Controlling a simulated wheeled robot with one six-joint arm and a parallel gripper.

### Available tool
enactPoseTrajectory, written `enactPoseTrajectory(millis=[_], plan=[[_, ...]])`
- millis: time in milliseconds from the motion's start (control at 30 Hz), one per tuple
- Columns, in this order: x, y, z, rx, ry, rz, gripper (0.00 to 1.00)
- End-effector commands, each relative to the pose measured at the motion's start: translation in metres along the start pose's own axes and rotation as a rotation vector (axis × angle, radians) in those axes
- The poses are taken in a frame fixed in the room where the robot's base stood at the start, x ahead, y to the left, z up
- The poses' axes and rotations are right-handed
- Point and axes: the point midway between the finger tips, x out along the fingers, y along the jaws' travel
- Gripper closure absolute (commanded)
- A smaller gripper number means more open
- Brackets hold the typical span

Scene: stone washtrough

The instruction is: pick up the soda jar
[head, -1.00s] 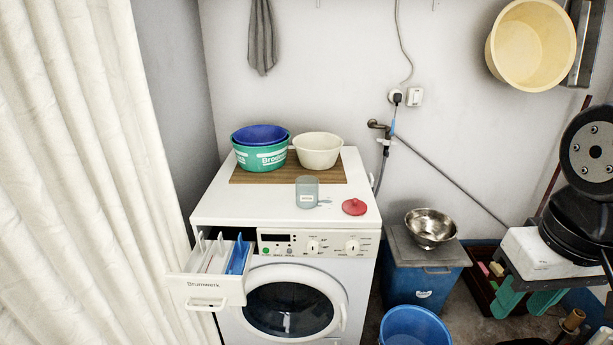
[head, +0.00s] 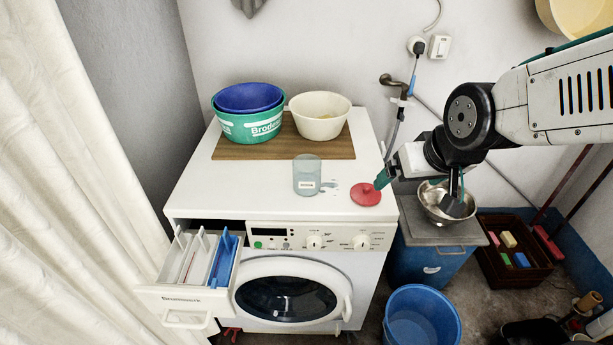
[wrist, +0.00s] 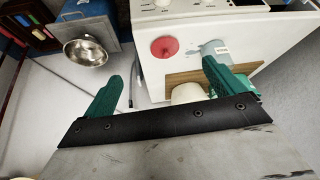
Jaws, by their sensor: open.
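The soda jar (head: 307,176) is a translucent grey-blue jar with a small label. It stands upright on top of the white washing machine, in front of a wooden board. A red lid (head: 366,194) lies to its right on the machine top. In the wrist view the jar (wrist: 213,47) shows at upper right, partly behind one green finger, and the lid (wrist: 165,47) is left of it. My gripper (wrist: 165,85) is open with nothing between its green fingers. In the head view it is at the machine's right edge, right of the lid and apart from the jar.
A blue bowl nested in a green tub (head: 249,118) and a cream bowl (head: 320,113) stand on the wooden board (head: 340,147). The detergent drawer (head: 192,273) is pulled out at front left. A metal bowl (head: 437,202) sits on a lidded bin. The left machine top is clear.

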Motion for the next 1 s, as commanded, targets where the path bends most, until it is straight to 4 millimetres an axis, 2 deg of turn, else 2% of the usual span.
enactPoseTrajectory(millis=[33, 200, 300, 400, 500, 633, 800, 1000], plan=[[0.025, -0.011, -0.011, -0.02, 0.042, -0.015, 0.06], [0.092, -0.051, -0.046, -0.068, 0.255, -0.058, 0.06], [0.125, -0.077, -0.057, -0.094, 0.379, -0.08, 0.06], [0.151, -0.098, -0.061, -0.117, 0.495, -0.099, 0.06], [0.167, -0.115, -0.059, -0.136, 0.59, -0.115, 0.06], [0.179, -0.13, -0.055, -0.155, 0.682, -0.13, 0.06], [0.185, -0.139, -0.053, -0.165, 0.744, -0.139, 0.06], [0.2, -0.143, -0.068, -0.165, 0.754, -0.14, 0.06]])
